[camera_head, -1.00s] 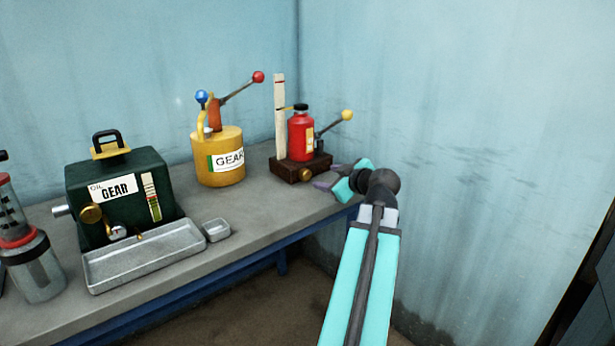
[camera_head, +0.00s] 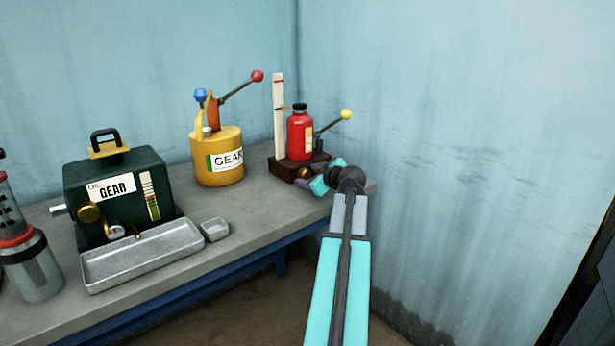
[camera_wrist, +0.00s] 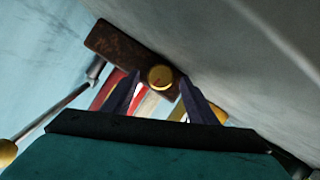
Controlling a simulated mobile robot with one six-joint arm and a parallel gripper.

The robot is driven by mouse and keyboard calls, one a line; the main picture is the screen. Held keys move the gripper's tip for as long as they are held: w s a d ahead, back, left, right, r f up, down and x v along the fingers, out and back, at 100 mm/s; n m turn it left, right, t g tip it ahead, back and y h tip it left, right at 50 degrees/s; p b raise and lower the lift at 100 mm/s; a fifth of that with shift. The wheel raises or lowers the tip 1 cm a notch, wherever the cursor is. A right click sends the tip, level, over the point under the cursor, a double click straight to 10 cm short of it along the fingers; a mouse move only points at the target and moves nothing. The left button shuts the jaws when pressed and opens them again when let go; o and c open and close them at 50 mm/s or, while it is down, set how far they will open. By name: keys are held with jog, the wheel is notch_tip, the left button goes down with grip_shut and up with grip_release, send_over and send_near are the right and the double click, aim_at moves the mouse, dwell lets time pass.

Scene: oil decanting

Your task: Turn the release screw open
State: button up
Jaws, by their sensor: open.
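The release screw is a round brass knob (camera_head: 304,172) on the front of the dark wooden base (camera_head: 283,170) of the red bottle jack. My gripper (camera_head: 316,185) is just in front of the base, right beside the knob. In the wrist view my gripper (camera_wrist: 158,95) is open and its dark fingers straddle the knob. Whether they touch it I cannot tell. The red bottle (camera_head: 300,135) stands upright on the base.
A yellow-knobbed lever (camera_head: 346,114) sticks out right of the bottle. A white gauge post (camera_head: 279,110) stands left of it. The yellow gear can (camera_head: 218,158), green oil box (camera_head: 118,195) and metal tray (camera_head: 145,256) are further left. The blue wall is close behind.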

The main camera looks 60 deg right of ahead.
jog(key=shift+w+d+f, duration=0.15)
jog(key=shift+w, duration=0.2)
jog(key=c, duration=1.1)
jog(key=shift+m+y, duration=0.3)
jog(key=m+y, duration=0.1)
jog(key=m+p, duration=0.1)
jog(key=shift+s+d+m+y, duration=0.1)
jog(key=shift+d+m+y, duration=0.25)
jog(key=shift+m+y, duration=0.05)
jog(key=m+y, duration=0.1)
jog(key=m, duration=0.1)
jog(key=m+t+y+p, duration=0.1)
jog(key=shift+s+d+m+t+p, duration=0.2)
jog(key=shift+m+t+p, duration=0.1)
jog(key=shift+m, duration=0.1)
jog(key=shift+w, duration=0.1)
